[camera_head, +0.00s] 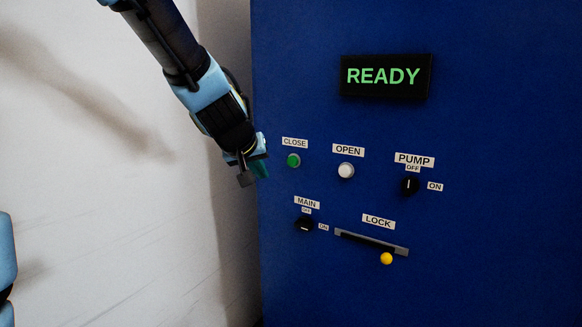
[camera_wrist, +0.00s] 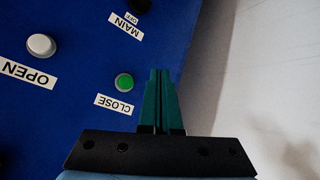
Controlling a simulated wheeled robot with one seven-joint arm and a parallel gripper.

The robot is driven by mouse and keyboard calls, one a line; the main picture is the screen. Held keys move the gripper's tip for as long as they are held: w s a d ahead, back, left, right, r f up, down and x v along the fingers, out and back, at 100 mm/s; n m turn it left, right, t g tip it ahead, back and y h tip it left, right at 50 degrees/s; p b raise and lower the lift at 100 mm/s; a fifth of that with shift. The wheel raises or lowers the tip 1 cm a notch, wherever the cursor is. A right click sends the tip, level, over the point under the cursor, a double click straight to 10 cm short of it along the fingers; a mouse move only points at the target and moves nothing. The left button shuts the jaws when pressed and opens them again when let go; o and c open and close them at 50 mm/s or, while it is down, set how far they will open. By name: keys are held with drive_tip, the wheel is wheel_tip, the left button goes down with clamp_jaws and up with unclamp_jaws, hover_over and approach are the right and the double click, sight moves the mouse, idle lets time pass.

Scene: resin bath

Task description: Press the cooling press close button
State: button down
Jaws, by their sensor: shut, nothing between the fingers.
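The green close button (camera_head: 293,160) sits on the blue panel under the CLOSE label (camera_head: 295,142). It also shows in the wrist view (camera_wrist: 124,81), left of my fingertips. My gripper (camera_head: 262,168) is shut and empty, with its green fingers together near the panel's left edge. In the wrist view my gripper (camera_wrist: 160,75) points up the picture beside the button, apart from it in the picture. How far the fingertips are from the panel surface I cannot tell.
The white OPEN button (camera_head: 346,170) is right of the green one. The PUMP knob (camera_head: 410,185), MAIN knob (camera_head: 305,224) and yellow-knobbed LOCK lever (camera_head: 386,258) are nearby. A display (camera_head: 385,76) reads READY. A pale wall (camera_head: 100,200) lies left of the panel.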

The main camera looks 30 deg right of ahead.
sight(293, 161)
drive_tip(key=w+d+p, duration=0.4)
drive_tip(key=d+p, duration=0.1)
drive_tip(key=d, duration=0.2)
drive_tip(key=shift+w+d, duration=0.15)
drive_tip(key=shift+d, duration=0.15)
idle(0.3)
idle(1.9)
drive_tip(key=shift+w+d, duration=0.2)
drive_tip(key=shift+d, duration=0.15)
